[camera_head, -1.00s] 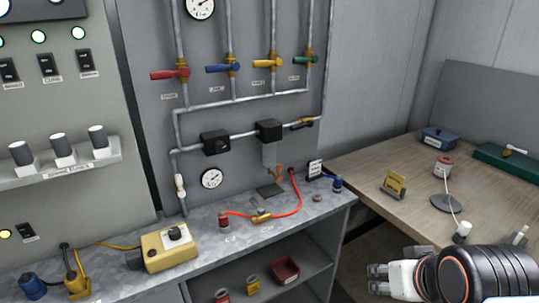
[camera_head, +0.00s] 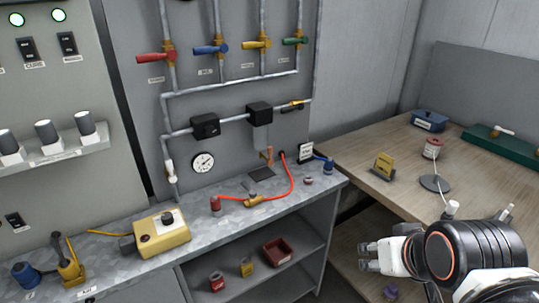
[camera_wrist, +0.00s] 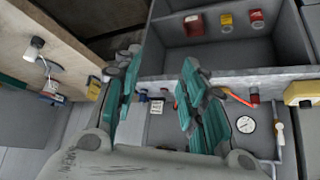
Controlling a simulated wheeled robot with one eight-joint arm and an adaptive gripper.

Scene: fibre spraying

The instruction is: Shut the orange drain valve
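A small orange-brown valve fitting (camera_head: 268,155) sits low on the grey pipe panel, below the right black box and just above the metal bench. It is too small to tell its handle position. A yellow-orange handle (camera_head: 293,104) lies roughly along the lower pipe to its upper right. My gripper (camera_head: 370,257) is at the lower right, in front of the wooden table and well apart from the panel. In the wrist view my gripper's teal fingers (camera_wrist: 160,78) are spread with nothing between them; the valve cannot be picked out there.
Red (camera_head: 155,57), blue, yellow and green handles line the upper pipes. The metal bench (camera_head: 110,260) holds a yellow control box (camera_head: 161,236) and a brass valve (camera_head: 254,200) on an orange hose. The wooden table (camera_head: 390,145) at right carries several small items.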

